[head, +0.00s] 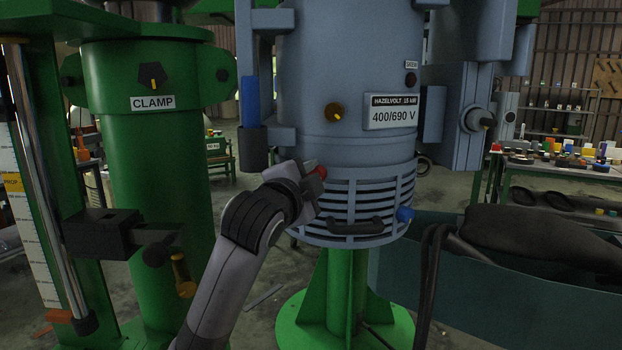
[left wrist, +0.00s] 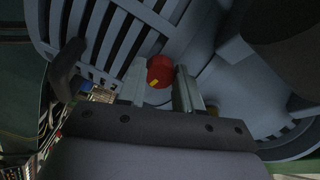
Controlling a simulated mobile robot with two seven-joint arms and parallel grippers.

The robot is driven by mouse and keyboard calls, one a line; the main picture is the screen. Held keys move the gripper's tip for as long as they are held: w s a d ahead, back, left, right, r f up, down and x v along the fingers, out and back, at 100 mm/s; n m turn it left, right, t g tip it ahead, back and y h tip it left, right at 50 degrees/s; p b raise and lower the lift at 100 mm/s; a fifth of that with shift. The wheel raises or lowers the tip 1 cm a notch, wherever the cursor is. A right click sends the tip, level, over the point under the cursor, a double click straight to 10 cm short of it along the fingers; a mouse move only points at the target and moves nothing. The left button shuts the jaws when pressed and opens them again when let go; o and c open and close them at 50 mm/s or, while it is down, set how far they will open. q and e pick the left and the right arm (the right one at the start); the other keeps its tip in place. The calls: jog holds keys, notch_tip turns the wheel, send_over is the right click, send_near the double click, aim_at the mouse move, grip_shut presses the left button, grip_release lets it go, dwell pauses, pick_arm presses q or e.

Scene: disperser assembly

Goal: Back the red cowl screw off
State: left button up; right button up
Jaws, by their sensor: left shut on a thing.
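The red cowl screw (head: 317,172) sits on the left side of the blue-grey motor's slatted cowl (head: 366,190) in the head view. My left gripper (head: 311,178) is at this screw, its arm rising from the bottom. In the left wrist view, the red screw (left wrist: 160,71) with a small yellow mark shows between the two fingers of my left gripper (left wrist: 160,85). The fingers are shut on it. The screw's seat against the cowl is hard to make out. A blue screw (head: 405,214) is on the cowl's right side. My right gripper is not in view.
A black handle (head: 355,227) is on the cowl's front. A green column (head: 155,150) labelled CLAMP stands at the left. A teal bin (head: 480,290) with dark bags is at the right, with a workbench (head: 550,168) of small parts behind it.

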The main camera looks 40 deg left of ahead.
pick_arm(q)
jog(key=shift+r+n+h, duration=0.1)
jog(key=shift+n+h, duration=0.05)
jog(key=shift+n, duration=4.25)
jog(key=shift+r+n+h, duration=0.1)
jog(key=shift+n+h, duration=0.05)
jog(key=shift+n, duration=4.25)
jog(key=o, duration=0.9)
jog(key=shift+o, duration=0.7)
jog(key=shift+f, duration=0.1)
jog(key=b+v, duration=0.1)
jog(key=v, duration=0.6)
jog(key=shift+b, duration=0.3)
